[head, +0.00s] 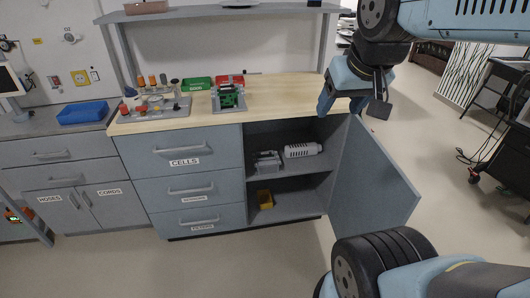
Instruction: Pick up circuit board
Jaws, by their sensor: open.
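A green item that looks like the circuit board (228,97) sits on a grey stand on the wooden worktop, near its middle. It is small in the head view, so its details are hard to make out. My gripper (354,106) hangs at the right end of the worktop, well to the right of the green item. Its two fingers are apart with nothing between them.
A grey holder (160,107) with several orange knobs stands left on the worktop; green (197,83) and red (230,79) trays lie behind. A shelf (220,12) hangs above. The open cabinet door (370,190) juts out below my gripper. A blue tray (83,112) is far left.

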